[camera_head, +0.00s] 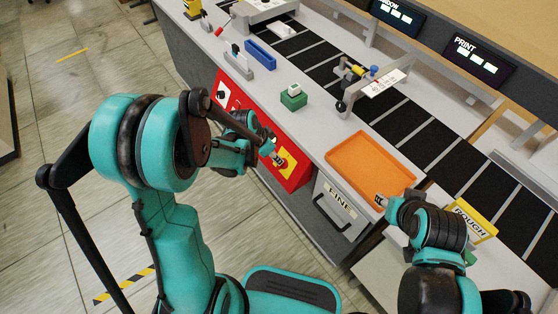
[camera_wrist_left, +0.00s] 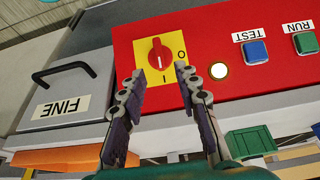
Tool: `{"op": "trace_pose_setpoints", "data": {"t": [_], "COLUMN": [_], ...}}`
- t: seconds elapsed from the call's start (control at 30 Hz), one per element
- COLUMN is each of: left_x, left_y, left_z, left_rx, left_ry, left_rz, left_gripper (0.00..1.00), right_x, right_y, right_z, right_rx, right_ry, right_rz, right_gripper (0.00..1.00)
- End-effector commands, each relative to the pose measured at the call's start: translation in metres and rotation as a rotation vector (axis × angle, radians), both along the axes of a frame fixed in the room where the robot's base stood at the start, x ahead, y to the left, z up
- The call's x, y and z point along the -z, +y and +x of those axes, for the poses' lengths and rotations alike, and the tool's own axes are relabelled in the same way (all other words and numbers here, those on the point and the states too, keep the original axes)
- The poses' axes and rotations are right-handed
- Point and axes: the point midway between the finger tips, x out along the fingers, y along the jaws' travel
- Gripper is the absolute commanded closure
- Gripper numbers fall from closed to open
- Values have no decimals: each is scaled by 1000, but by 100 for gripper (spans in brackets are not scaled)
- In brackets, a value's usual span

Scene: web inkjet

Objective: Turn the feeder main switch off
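The feeder main switch is a red rotary knob (camera_wrist_left: 158,54) on a yellow plate (camera_wrist_left: 137,48), set in a red panel (camera_wrist_left: 206,36). The plate carries an O to the right of the knob and an I below it. The knob's grip runs up and down in the left wrist view, in line with the I. My left gripper (camera_wrist_left: 160,74) is open, its fingertips on either side just below the knob, with nothing between them. In the head view my left gripper (camera_head: 276,157) partly covers the yellow plate (camera_head: 286,163). My right gripper (camera_head: 381,201) is by the orange tray's front edge; its opening is unclear.
A round lit lamp (camera_wrist_left: 219,71), a blue TEST button (camera_wrist_left: 255,52) and a green RUN button (camera_wrist_left: 305,43) sit beside the switch. A grey FINE bin (camera_head: 338,210) with a black handle adjoins the panel. The orange tray (camera_head: 368,165) and green block (camera_head: 293,100) are on the counter.

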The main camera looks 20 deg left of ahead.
Motion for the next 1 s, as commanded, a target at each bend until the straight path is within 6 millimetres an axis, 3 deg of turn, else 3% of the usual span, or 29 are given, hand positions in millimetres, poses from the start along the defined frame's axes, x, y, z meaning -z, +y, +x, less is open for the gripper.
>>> {"op": "trace_pose_setpoints", "data": {"t": [0.1, 0.3, 0.67, 0.8, 1.0], "left_x": [24, 46, 50, 50, 50], "left_y": [-6, -11, -13, -13, -13], "left_z": [7, 14, 16, 16, 16], "left_rx": [2, -1, -1, -1, -1], "left_ry": [0, 0, 0, 0, 0], "left_rz": [1, 0, 0, 0, 0], "left_gripper": [68, 68, 68, 100, 100], "right_x": [14, 23, 24, 24, 24], "right_y": [0, 0, 0, 0, 0], "right_z": [0, 0, 0, 0, 0], "right_rx": [0, 0, 0, 0, 0], "right_ry": [0, 0, 0, 0, 0], "right_rz": [0, 0, 0, 0, 0], "right_gripper": [60, 60, 60, 60, 60]}}
